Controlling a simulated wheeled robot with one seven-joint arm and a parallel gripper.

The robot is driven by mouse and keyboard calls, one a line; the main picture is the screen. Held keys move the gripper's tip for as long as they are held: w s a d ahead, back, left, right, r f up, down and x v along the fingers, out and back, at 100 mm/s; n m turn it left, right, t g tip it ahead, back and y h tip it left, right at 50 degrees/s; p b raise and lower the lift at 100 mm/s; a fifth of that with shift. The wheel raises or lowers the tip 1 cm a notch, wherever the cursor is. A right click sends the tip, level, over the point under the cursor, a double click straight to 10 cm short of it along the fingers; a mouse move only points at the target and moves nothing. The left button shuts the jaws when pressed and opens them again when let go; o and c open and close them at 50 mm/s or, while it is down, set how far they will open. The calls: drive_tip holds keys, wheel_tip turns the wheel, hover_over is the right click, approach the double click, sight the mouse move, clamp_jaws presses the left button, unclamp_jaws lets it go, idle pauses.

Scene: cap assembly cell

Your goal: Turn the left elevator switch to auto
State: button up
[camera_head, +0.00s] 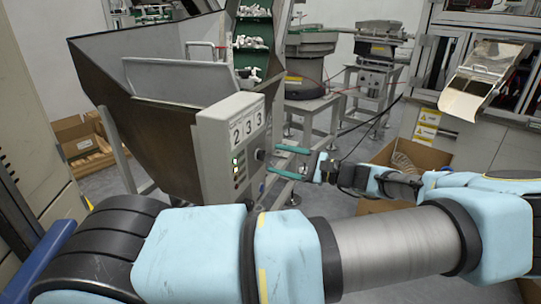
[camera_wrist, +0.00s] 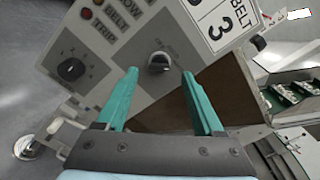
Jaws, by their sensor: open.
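A pale grey control box (camera_head: 222,165) is mounted on the hopper in the head view, and its side panel faces my gripper. In the wrist view the panel (camera_wrist: 128,45) appears tilted. It carries a dark selector switch (camera_wrist: 158,62) with small, unreadable markings beside it. A second black knob (camera_wrist: 71,69) with marks around it is further left. My gripper (camera_wrist: 160,75) is open, with its teal fingers on either side of the selector switch in the picture. I cannot tell whether they touch it. In the head view my gripper (camera_head: 276,160) is close to the panel.
A large brown hopper (camera_head: 150,125) stands behind the box. An elevator belt (camera_head: 252,45) with white parts rises behind it. A cardboard box (camera_head: 415,155) lies at the right, below a machine cabinet. Feeder tables (camera_head: 310,102) stand further back.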

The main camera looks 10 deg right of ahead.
sight(265, 156)
drive_tip(key=shift+x, duration=1.7)
clamp_jaws()
